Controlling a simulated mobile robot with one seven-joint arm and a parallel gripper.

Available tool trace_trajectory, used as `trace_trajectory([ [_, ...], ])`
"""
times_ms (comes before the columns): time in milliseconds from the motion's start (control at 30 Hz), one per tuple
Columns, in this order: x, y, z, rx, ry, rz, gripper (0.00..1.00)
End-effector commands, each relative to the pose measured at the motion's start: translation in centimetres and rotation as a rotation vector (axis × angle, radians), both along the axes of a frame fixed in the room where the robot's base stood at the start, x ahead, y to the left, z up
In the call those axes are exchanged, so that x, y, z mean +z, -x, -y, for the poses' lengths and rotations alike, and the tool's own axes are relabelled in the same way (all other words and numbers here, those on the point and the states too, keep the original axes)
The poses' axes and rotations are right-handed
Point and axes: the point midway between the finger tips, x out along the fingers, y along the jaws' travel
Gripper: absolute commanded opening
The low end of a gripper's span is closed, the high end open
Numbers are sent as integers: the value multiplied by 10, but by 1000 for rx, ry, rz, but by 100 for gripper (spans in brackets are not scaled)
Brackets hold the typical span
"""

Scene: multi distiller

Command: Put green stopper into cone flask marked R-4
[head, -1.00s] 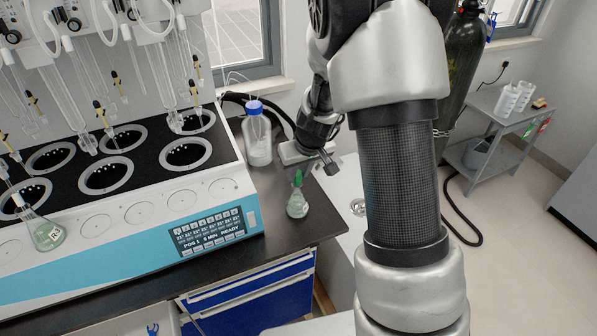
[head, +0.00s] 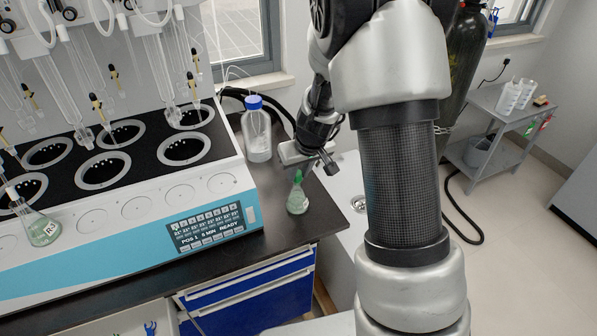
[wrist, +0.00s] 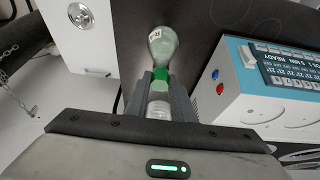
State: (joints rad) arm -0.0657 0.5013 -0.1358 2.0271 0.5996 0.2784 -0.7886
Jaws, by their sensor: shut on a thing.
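The green stopper (wrist: 161,77) is between the fingertips of my gripper (wrist: 162,80) in the wrist view, and they are shut on it. It also shows in the head view (head: 297,178), at the top of a cone flask (head: 298,203) on the dark bench. In the wrist view this flask (wrist: 163,46) lies just beyond the stopper, with pale green contents and a label starting with R; its number is not readable. The stopper lines up with the flask's mouth, but I cannot tell how deep it sits. A clear part (wrist: 158,108) shows between my fingers behind the stopper.
The distiller (head: 215,215) with its display stands left of the flask. Another labelled cone flask (head: 42,230) is at its left front. A blue-capped bottle (head: 257,135) stands behind. The bench's right edge is close to the flask, beside a white sink surface (wrist: 75,50).

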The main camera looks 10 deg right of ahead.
Motion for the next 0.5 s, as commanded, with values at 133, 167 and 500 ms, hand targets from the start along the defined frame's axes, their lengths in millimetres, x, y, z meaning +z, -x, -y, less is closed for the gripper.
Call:
trace_trajectory([
  [133, -1, 0, 0, 0, 0, 0, 1],
  [167, -1, 0, 0, 0, 0, 0, 1],
  [500, -1, 0, 0, 0, 0, 0, 44],
])
